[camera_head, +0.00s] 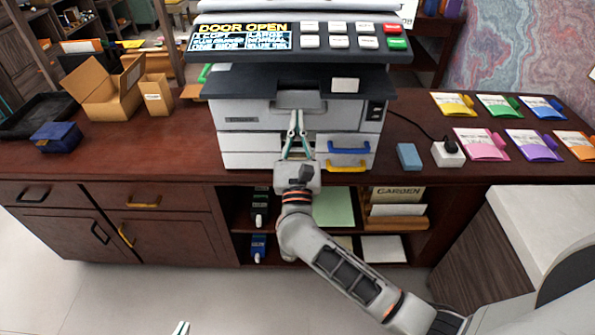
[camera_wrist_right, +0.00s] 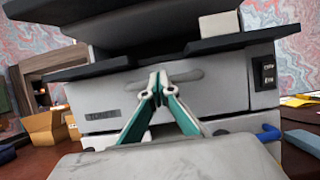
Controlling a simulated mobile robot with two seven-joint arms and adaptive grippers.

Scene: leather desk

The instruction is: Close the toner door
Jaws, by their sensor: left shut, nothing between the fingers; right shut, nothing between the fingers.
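A grey and white copier (camera_head: 230,115) stands on the desk, and its display (camera_head: 240,37) reads "DOOR OPEN". Its upper front panel, which looks like the toner door (camera_head: 340,115), has a recessed handle at the top middle. The panel (camera_wrist_right: 210,95) looks nearly upright in the wrist view; I cannot tell if it is flush. My right gripper (camera_head: 296,120) is shut and empty in front of the panel. Its fingertips (camera_wrist_right: 158,82) are at the handle recess; touching is unclear. My left gripper (camera_head: 181,328) is shut, with only its tips showing at the bottom edge.
Lower drawers have a blue handle (camera_head: 348,149) and a yellow handle (camera_head: 347,166). An open cardboard box (camera_head: 105,95) and black tray (camera_head: 40,112) are at left. A blue block (camera_head: 409,156), white power socket (camera_head: 447,153) and colored packets are at right. Open shelves lie below.

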